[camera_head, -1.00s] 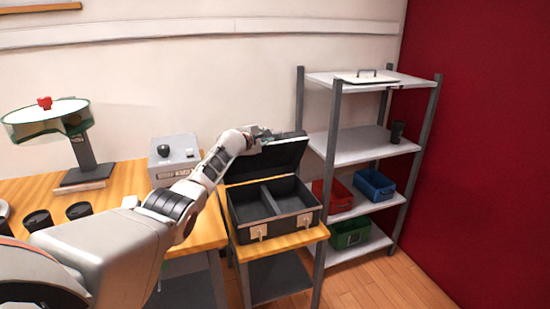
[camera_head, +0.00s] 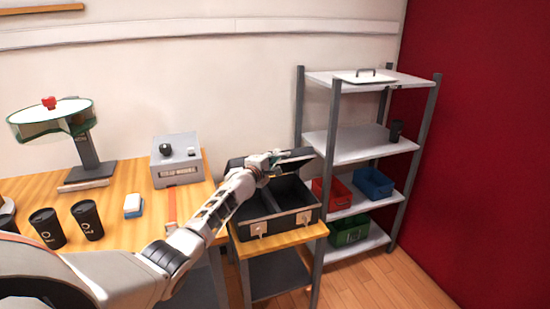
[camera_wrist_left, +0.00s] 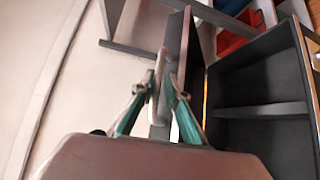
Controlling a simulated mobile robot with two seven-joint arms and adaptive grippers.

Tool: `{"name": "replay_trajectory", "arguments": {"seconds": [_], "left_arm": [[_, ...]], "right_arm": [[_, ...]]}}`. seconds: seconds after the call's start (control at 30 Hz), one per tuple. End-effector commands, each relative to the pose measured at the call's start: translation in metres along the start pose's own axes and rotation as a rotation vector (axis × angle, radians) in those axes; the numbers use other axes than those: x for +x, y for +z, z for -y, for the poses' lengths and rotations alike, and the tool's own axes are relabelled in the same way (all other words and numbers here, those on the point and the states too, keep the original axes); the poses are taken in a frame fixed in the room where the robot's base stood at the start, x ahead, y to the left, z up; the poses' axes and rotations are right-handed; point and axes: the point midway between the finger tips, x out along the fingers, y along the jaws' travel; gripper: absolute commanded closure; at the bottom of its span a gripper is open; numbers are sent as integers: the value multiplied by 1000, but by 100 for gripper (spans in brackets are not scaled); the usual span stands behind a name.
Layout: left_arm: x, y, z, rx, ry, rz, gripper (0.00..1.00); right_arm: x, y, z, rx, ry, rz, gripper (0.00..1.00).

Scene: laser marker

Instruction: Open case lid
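The black case (camera_head: 262,228) stands on a small wood-topped stand with its divided inside showing. Its lid (camera_head: 298,158) is raised and leans back behind the case. The wrist view shows the lid (camera_wrist_left: 185,45) nearly edge-on, beside the open case body (camera_wrist_left: 262,125). My left gripper (camera_head: 275,158) is at the lid, above the back of the case, and hides part of it. In the wrist view its green-sided fingers (camera_wrist_left: 156,86) are a little apart at the lid, with a narrow grey piece between the tips. Whether they clamp it is unclear. My right gripper is out of view.
A metal shelf rack (camera_head: 360,144) with red, blue and green bins stands close on the right. The wooden table (camera_head: 120,215) on the left holds a grey box device (camera_head: 176,160), black cups (camera_head: 88,220) and a white-and-blue block (camera_head: 133,206). A wall is behind.

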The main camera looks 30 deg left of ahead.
Motion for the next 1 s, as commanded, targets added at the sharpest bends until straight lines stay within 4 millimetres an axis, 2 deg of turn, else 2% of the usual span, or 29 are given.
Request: {"name": "replay_trajectory", "arguments": {"seconds": [0.27, 0.8, 1.0], "left_arm": [[-4, 0, -3, 1, -1, 0, 85], [-30, -2, -13, -1, 3, 0, 85], [-41, 1, -15, -5, 7, 5, 85]], "right_arm": [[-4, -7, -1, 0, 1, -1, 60], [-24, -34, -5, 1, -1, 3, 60], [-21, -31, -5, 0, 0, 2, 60]]}}
